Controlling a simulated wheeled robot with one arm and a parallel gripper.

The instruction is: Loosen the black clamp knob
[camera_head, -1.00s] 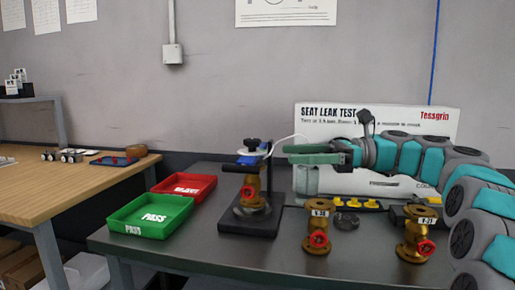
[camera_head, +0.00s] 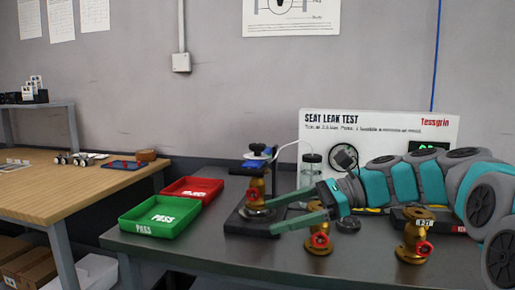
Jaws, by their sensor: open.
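The black clamp knob (camera_head: 259,147) is at the top of a black clamp stand (camera_head: 236,222) on the dark bench. A blue part (camera_head: 252,164) shows just below the knob. A brass valve (camera_head: 256,190) sits upright in the stand under the clamp. My gripper (camera_head: 270,217) reaches in from the right with its two green fingers open and apart. Its fingertips are at the lower right of the stand, well below the knob, with nothing seen between them. Whether the fingers touch the stand or valve cannot be told. The fingers partly cover the stand's base.
Two loose brass valves with red handwheels, a nearer one (camera_head: 319,243) and one on the right (camera_head: 413,242), stand on the bench. A green PASS tray (camera_head: 150,228) and a red tray (camera_head: 190,188) are at left. A Seat Leak Test panel (camera_head: 390,124) stands behind my arm.

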